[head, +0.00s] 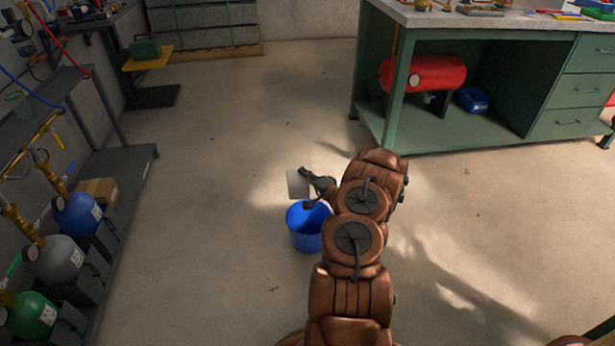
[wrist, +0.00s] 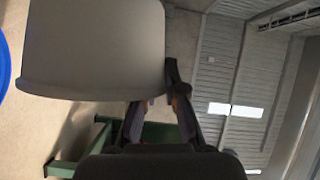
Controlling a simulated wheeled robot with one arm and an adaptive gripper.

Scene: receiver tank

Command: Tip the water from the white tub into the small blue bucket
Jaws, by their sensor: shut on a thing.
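The white tub (head: 298,184) is in my gripper, above the far left rim of the small blue bucket (head: 305,228). My gripper (head: 314,190) is shut on the tub. In the wrist view the tub (wrist: 95,45) fills the upper left, and my gripper's fingers (wrist: 160,110) meet its edge. The picture there is rolled, with the room's wall and ceiling to the right. A blue edge of the bucket (wrist: 3,65) shows at the far left. The bucket stands upright on the floor. I cannot see the water, and the exact tilt of the tub is unclear.
A green workbench (head: 470,140) with a red tank (head: 424,74) and a blue bin (head: 472,100) on its shelf stands at the back right. Gas cylinders (head: 62,258) and a dark shelf (head: 125,165) line the left. The floor around the bucket is clear.

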